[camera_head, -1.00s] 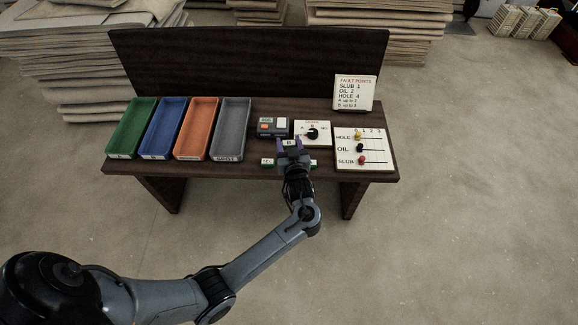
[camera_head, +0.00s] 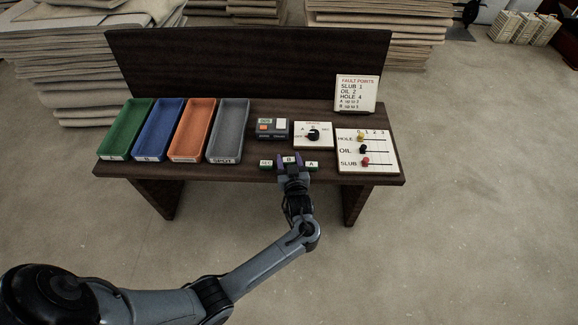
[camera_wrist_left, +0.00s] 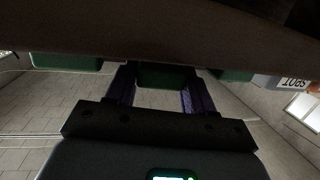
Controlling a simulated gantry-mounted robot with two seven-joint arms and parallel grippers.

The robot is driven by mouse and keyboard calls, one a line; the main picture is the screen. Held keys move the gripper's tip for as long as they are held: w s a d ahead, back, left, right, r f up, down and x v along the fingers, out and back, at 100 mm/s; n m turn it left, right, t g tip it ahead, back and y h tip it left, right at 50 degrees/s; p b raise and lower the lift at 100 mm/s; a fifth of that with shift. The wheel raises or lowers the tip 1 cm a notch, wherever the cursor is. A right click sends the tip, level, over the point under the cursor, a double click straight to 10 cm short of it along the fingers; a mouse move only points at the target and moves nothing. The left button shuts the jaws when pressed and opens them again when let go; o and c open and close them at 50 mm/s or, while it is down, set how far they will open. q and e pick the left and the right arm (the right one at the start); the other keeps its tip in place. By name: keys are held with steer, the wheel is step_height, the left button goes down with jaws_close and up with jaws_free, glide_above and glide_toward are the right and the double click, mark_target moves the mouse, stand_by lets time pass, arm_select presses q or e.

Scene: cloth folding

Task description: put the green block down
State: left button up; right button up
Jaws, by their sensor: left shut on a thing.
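My left gripper (camera_head: 291,166) is at the front edge of the dark wooden bench, reaching in from the front. It is shut on the green block (camera_head: 289,160), which has a white top label reading B. The green block also shows between the purple fingers in the left wrist view (camera_wrist_left: 162,77). The held block is in line between a green block labelled SEC (camera_head: 266,163) and a green block labelled A (camera_head: 312,165). I cannot tell whether its underside touches the bench. My right gripper is not in view.
Green (camera_head: 127,128), blue (camera_head: 160,130), orange (camera_head: 193,130) and grey (camera_head: 229,130) trays stand at the left. Behind the blocks are a grey device (camera_head: 273,129) and a dial panel (camera_head: 313,135). A bead board (camera_head: 366,152) and a points sign (camera_head: 356,93) are at the right.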

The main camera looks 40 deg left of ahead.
arm_select(q)
steer(key=shift+f, duration=0.55)
steer(key=shift+f, duration=0.35)
steer(key=o, duration=1)
